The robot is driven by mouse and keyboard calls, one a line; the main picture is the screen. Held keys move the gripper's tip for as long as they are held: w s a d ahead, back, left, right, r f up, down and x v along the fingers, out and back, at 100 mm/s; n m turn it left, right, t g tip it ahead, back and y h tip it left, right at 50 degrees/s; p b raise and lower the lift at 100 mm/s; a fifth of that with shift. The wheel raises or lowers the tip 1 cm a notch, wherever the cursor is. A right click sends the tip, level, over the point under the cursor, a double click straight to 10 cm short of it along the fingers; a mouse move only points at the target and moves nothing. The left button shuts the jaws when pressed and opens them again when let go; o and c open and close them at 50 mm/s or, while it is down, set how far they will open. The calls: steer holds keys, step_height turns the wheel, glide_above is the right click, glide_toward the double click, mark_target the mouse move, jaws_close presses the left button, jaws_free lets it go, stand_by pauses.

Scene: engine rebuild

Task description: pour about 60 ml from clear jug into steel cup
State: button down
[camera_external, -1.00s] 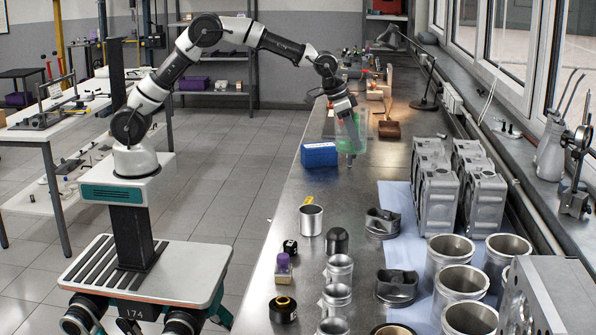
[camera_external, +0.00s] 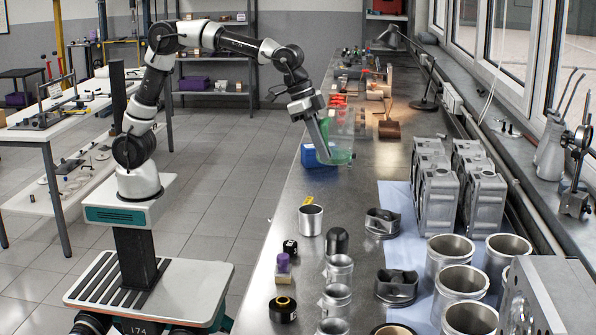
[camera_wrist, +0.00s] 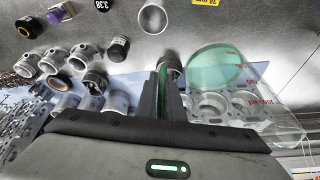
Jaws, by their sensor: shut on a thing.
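The clear jug (camera_external: 342,122) holds green liquid in its lower part and hangs above the bench in the external view. It also shows on the right of the wrist view (camera_wrist: 275,112), with red markings on its wall. My gripper (camera_external: 325,157) is shut on the jug at its left side; its fingers (camera_wrist: 162,72) show centrally in the wrist view, and the exact grip is partly hidden. The steel cup (camera_external: 311,221) stands upright on the bench, nearer the camera than the jug and apart from it. Its round open mouth (camera_wrist: 153,18) shows at the top of the wrist view.
Engine blocks (camera_external: 433,190) stand at the right.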

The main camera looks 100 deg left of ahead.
steer(key=s+d+f+m+g+h+b, duration=0.1)
steer(key=s+d+m+b, duration=0.35)
steer(key=s+d, duration=0.55)
steer(key=s+d+f+m+h+b, duration=0.1)
steer(key=s+d+f+m+b, duration=0.15)
steer(key=s+d+b, duration=0.75)
steer(key=s+a+f+p, duration=0.2)
steer(key=f+p, duration=0.3)
steer(key=f, duration=0.7)
steer(key=shift+s+f, duration=0.4)
steer(key=shift+s, duration=0.1)
steer(key=shift+r, duration=0.15)
